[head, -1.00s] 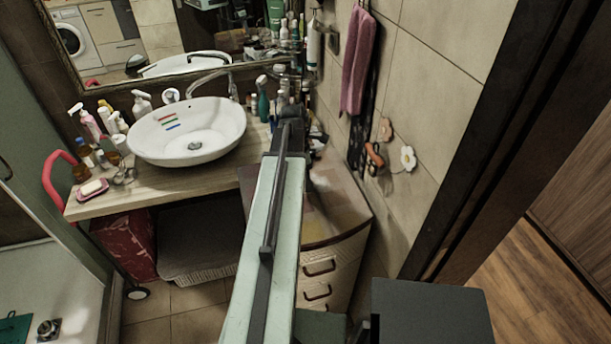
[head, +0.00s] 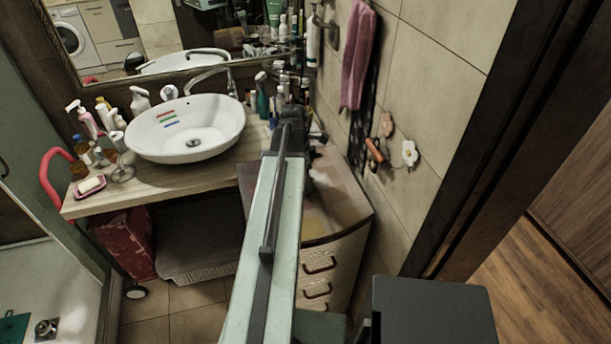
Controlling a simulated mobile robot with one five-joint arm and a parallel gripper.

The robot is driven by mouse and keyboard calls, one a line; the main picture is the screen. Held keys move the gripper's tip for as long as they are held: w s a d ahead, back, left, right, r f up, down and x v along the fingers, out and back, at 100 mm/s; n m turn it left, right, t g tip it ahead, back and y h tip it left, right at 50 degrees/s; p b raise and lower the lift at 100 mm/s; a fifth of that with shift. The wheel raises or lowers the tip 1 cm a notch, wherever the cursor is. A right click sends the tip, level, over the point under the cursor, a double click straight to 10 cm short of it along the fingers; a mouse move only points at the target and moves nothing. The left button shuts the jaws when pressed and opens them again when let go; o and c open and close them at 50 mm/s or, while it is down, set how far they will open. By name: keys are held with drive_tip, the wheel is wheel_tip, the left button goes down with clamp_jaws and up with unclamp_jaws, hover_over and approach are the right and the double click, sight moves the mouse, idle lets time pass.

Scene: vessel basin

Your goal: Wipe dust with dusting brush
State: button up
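The dark end of my arm, with my gripper (head: 291,128), reaches over the low cabinet beside the basin. Its fingers are not clear from behind, so I cannot tell whether it is open or holds anything. The cabinet top (head: 340,205) shows uneven brownish, yellowish and pale patches that may be dust. My arm hides its left part. I cannot make out a dusting brush; the area around the gripper is dark and cluttered.
A white oval basin (head: 190,140) with small coloured stripes stands on a wooden counter (head: 150,188). Several bottles (head: 110,118) crowd its left end, near a soap dish (head: 90,187). More bottles stand behind my gripper. A pink towel (head: 357,60) hangs on the tiled wall at right.

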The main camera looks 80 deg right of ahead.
drive_tip(key=shift+f, duration=0.1)
drive_tip(key=shift+s+d, duration=0.7)
drive_tip(key=shift+s, duration=0.8)
drive_tip(key=shift+s+d, duration=0.7)
drive_tip(key=shift+s, duration=0.85)
drive_tip(key=shift+s+d, duration=0.7)
drive_tip(key=shift+s, duration=0.8)
drive_tip(key=shift+w+d, duration=0.3)
drive_tip(key=shift+d, duration=0.4)
drive_tip(key=shift+w, duration=0.1)
drive_tip(key=shift+w, duration=0.1)
drive_tip(key=shift+w+a, duration=0.35)
drive_tip(key=shift+w, duration=0.4)
drive_tip(key=shift+w+a, duration=0.3)
drive_tip(key=shift+w, duration=0.4)
drive_tip(key=shift+w, duration=0.1)
